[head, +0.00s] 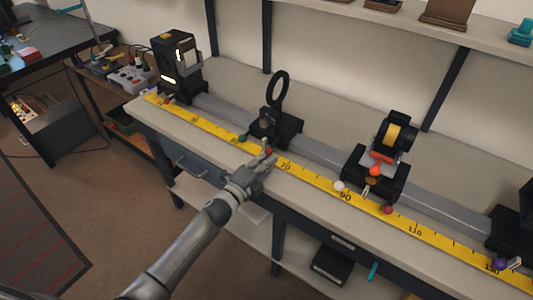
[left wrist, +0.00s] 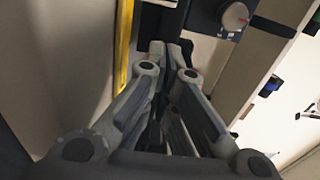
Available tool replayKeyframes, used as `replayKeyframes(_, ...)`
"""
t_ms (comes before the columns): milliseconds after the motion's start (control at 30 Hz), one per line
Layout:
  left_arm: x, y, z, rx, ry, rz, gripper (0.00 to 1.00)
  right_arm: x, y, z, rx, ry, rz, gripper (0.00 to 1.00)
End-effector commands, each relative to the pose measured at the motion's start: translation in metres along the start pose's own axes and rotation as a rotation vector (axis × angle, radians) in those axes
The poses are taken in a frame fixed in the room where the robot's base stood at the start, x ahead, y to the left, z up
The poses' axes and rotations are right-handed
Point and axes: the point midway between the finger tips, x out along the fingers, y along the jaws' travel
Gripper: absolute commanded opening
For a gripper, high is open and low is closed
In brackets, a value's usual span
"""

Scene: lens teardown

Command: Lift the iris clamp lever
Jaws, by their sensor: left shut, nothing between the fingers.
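My left gripper (head: 266,154) is shut and empty over the front edge of the bench, by the yellow scale and just in front of the ring holder's black carriage. Its closed fingertips show in the left wrist view (left wrist: 171,47). A small red knob (head: 269,151) shows right at the fingertips; I cannot tell whether they touch. The black ring holder (head: 277,91) stands upright on its carriage (head: 274,129). I cannot tell which part is the iris clamp lever. My right gripper is not in view.
A grey rail (head: 325,152) runs along the bench behind the yellow scale (head: 310,177). A black lamp-like box (head: 178,67) stands at the left end. White (head: 339,186) and red (head: 388,209) knobs sit farther right. A round grey knob (left wrist: 235,16) shows in the left wrist view.

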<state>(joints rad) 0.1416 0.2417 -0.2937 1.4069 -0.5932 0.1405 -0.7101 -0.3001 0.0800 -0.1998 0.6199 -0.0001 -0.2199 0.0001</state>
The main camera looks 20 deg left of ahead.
Motion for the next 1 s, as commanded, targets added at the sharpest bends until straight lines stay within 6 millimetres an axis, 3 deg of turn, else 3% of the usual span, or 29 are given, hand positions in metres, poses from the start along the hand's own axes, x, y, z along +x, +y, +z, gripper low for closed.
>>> replayKeyframes(467, 0.000, -0.001, 0.000, 0.000, 0.000, 0.000, 0.00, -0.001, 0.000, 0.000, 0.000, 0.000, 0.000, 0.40)
replayKeyframes(1000, 0.003, -0.027, 0.000, 0.001, 0.000, 0.000, 0.00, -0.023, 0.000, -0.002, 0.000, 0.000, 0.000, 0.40)
